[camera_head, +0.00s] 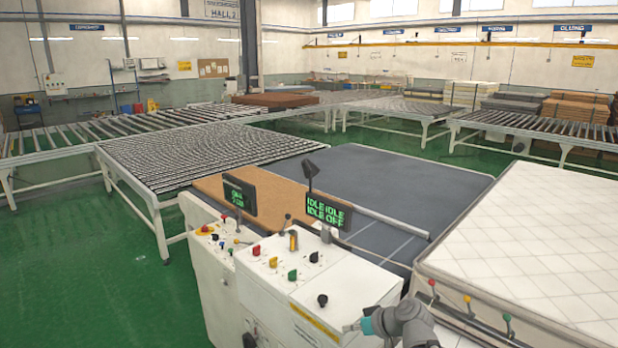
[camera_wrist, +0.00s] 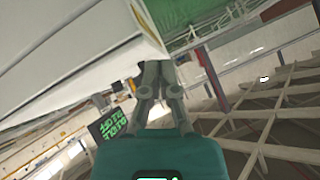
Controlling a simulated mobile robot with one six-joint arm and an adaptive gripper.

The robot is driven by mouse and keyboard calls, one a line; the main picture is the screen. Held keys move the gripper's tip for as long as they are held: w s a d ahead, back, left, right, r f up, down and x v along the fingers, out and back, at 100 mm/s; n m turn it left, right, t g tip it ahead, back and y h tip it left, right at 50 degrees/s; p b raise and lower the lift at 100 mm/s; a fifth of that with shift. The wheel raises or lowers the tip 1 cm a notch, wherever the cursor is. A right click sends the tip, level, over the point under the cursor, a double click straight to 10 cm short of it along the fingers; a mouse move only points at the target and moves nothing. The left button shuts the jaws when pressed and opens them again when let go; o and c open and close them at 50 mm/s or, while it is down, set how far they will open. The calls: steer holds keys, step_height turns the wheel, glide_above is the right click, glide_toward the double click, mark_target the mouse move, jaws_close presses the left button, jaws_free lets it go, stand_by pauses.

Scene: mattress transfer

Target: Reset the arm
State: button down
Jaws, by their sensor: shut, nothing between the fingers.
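My gripper (camera_head: 348,327) is at the lower right of the head view, beside the front right corner of the white control console (camera_head: 330,285). It points left, with a teal body and grey fingers. In the wrist view the gripper (camera_wrist: 158,68) shows two grey fingers meeting at the tips, shut and empty. A white quilted mattress (camera_head: 535,250) lies to the right of my arm. The console carries coloured knobs and a display (camera_head: 328,211) reading IDLE, IDLE, IDLE, OFF. A second, smaller display (camera_head: 240,195) stands to its left.
Three levers (camera_head: 467,303) stand along the mattress's front edge, close to my arm. A dark grey table (camera_head: 400,185) with a brown board (camera_head: 215,187) lies behind the console. Roller conveyors (camera_head: 200,150) stretch beyond. Green floor (camera_head: 80,265) is clear at left.

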steer(key=s+d+f+m+g+h+b, duration=0.3)
steer(key=s+d+f+m+g+h, duration=0.2)
steer(key=s+f+h, duration=0.3)
steer(key=shift+s+d+f+m+g+h, duration=0.25)
steer(key=shift+d+f+h, duration=0.35)
steer(key=shift+f, duration=1.1)
steer(key=shift+w+d, duration=0.1)
stand_by(0.7)
